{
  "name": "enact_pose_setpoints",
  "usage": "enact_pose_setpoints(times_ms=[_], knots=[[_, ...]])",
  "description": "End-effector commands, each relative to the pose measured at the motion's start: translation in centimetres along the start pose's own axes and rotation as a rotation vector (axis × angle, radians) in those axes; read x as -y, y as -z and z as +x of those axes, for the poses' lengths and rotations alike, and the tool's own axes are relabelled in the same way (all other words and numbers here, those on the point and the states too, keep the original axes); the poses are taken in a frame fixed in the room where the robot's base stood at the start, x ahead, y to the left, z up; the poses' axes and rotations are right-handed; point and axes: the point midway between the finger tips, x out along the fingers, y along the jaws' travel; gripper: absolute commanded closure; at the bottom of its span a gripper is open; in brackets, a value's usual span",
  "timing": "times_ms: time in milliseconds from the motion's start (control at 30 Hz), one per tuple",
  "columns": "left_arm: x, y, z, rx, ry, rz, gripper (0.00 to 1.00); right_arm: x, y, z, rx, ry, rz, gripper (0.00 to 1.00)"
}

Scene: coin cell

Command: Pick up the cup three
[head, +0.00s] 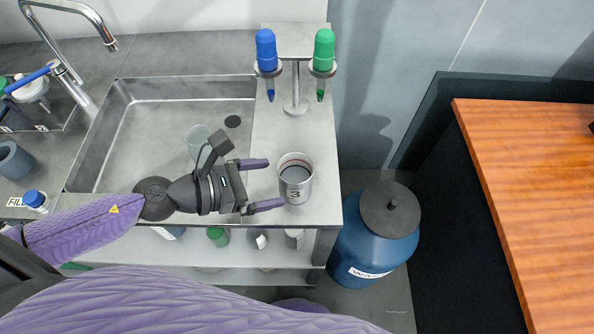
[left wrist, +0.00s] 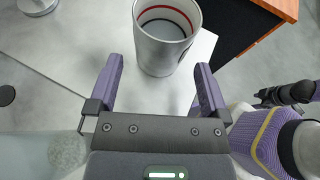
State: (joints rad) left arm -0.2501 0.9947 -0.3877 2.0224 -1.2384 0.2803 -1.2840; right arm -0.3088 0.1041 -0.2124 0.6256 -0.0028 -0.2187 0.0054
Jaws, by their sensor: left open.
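The cup three (head: 295,181) is a grey metal cup marked "3", standing upright on the counter to the right of the sink. My left gripper (head: 268,184) is open, with its two purple fingers just left of the cup and pointing at it. In the left wrist view the cup (left wrist: 166,40) stands beyond and between the fingertips (left wrist: 158,75), with a red ring inside its rim. The fingers do not appear to touch it.
The sink (head: 175,125) lies left of the cup. Behind the cup a stand (head: 295,100) holds a blue and a green pipette. A blue waste barrel (head: 372,245) stands beyond the counter's right edge. A wooden table (head: 535,190) is far right.

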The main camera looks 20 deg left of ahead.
Motion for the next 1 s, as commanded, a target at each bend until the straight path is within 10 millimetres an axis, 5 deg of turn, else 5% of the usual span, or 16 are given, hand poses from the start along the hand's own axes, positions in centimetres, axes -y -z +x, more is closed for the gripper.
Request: enact_pose_setpoints(times_ms=[367, 633, 1000], knots=[[0.2, -0.2, 5.7, 0.003, 0.0, 0.0, 0.0, -0.2, 0.3, -1.4, -0.005, -0.003, -0.001, 0.4], [0.3, 0.1, 6.2, -0.001, 0.002, 0.0, 0.02, -0.1, 0.4, -1.3, -0.006, -0.002, 0.001, 0.4], [0.3, 0.1, 6.1, -0.001, 0.002, -0.001, 0.8, -0.1, 0.4, -1.3, -0.007, -0.002, 0.001, 0.4]])
